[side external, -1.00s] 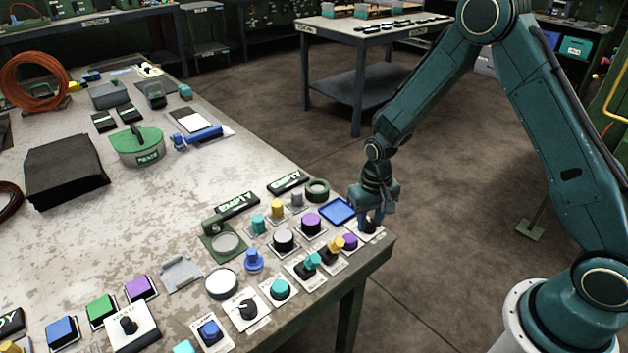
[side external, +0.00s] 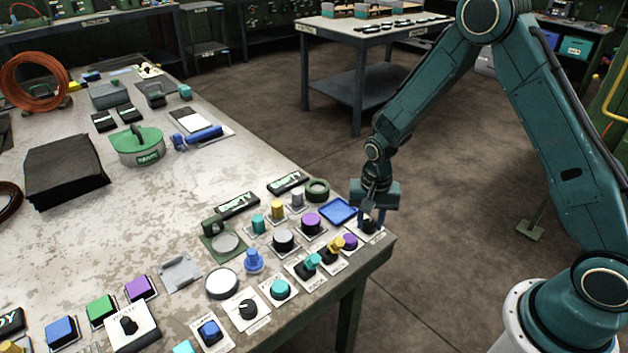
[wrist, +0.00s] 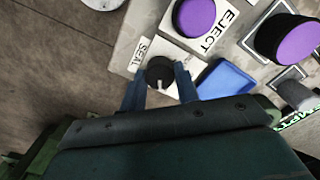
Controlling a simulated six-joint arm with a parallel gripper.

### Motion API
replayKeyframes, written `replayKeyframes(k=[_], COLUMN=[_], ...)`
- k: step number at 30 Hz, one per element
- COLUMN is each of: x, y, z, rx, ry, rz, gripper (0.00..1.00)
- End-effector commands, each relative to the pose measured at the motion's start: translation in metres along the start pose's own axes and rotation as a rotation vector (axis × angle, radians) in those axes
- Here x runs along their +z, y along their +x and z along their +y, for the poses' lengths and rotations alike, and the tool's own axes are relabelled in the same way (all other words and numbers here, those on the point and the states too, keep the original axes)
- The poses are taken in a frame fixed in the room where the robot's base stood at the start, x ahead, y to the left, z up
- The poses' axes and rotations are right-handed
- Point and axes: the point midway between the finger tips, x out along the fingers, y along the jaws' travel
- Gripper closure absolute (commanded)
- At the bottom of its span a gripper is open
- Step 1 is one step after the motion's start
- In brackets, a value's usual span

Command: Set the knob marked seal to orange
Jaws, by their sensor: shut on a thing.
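The seal knob (wrist: 160,73) is a black dial with a pale pointer line, on a white plate lettered SEAL (wrist: 141,52) in the wrist view. My gripper (wrist: 160,86) has its two blue fingers on either side of the knob, shut on it. In the side view my gripper (side external: 373,222) points down at the table's right corner, over the seal plate (side external: 370,238). The fingers partly cover the knob there. I cannot make out an orange mark on the plate in either view.
A purple button marked EJECT (wrist: 195,17) sits close beside the plate. A blue tray (wrist: 226,79) lies just right of the fingers. Several other buttons, switches and knobs crowd the table's front edge. The floor (side external: 450,270) beyond the table corner is clear.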

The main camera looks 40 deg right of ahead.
Motion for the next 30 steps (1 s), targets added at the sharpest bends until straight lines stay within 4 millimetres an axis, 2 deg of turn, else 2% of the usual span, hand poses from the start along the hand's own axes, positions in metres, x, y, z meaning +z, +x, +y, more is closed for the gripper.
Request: replayKeyframes(k=[6, 7, 10, 22, 30], x=[0.000, 0.000, 0.000, 0.000, -0.001], y=[-0.001, -0.001, -0.001, -0.002, -0.020], z=[0.000, 0.000, 0.000, 0.000, -0.001], rx=[-0.001, -0.001, -0.001, -0.001, -0.003], ry=[0.002, 0.002, 0.001, 0.000, 0.000], rz=[0.001, 0.001, 0.001, 0.001, 0.003], gripper=[0.92, 0.65, 0.47, 0.47, 0.47])
